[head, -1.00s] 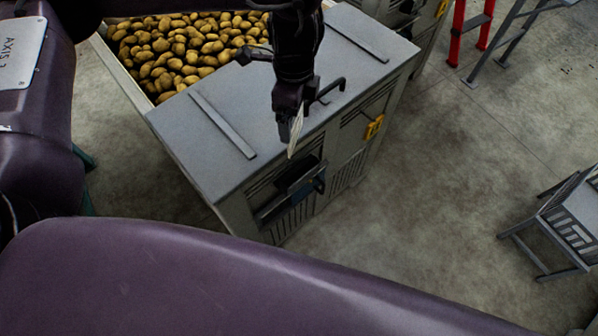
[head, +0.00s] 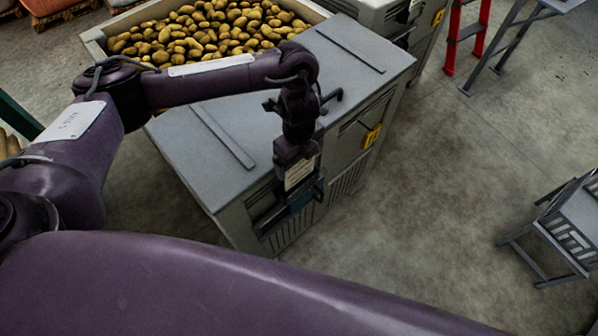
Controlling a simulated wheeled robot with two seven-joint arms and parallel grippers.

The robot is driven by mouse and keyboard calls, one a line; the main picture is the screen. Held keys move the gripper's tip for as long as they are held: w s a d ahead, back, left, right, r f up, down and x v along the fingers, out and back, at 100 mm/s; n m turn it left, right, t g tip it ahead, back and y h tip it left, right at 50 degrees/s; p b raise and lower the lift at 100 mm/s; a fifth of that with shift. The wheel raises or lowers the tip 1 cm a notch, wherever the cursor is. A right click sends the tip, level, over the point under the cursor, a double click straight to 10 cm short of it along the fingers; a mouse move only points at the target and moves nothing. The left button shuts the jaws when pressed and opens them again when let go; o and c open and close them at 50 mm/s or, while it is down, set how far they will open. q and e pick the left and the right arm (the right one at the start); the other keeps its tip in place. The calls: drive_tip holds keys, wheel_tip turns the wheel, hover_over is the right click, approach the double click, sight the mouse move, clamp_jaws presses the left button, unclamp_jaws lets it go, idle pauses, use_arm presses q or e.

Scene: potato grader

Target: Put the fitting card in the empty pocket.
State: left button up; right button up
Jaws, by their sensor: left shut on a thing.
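My left gripper (head: 297,182) is shut on a pale card (head: 299,173), which hangs in front of the grey cabinet's (head: 188,158) near face. The card shows lines too small to read. Just below it is a dark holder with a blue part (head: 304,198) on the cabinet's front. The gripper hides much of this holder, so I cannot tell whether the card touches it or is inside a pocket. My right gripper is out of view.
A crate (head: 96,48) full of potatoes stands behind the cabinet. A yellow tag (head: 372,136) is on the cabinet's front, further right. A red ladder (head: 466,32) and grey chair (head: 560,228) stand right. The concrete floor between is clear.

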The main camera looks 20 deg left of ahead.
sight(299, 170)
use_arm(q)
wheel_tip(299, 170, down, 3)
drive_tip(key=shift+f+b, duration=0.15)
drive_tip(key=shift+b, duration=0.25)
drive_tip(key=shift+w+f+b, duration=0.1)
drive_tip(key=shift+f+b, duration=0.5)
drive_tip(key=shift+f, duration=0.95)
drive_tip(key=shift+f, duration=0.2)
drive_tip(key=o, duration=0.6)
drive_tip(key=shift+o, duration=0.2)
drive_tip(key=shift+r, duration=0.6)
wheel_tip(299, 170, up, 10)
drive_tip(key=p, duration=0.2)
drive_tip(key=shift+r+p, duration=0.1)
drive_tip(key=shift+p, duration=0.3)
drive_tip(key=shift+r, duration=0.5)
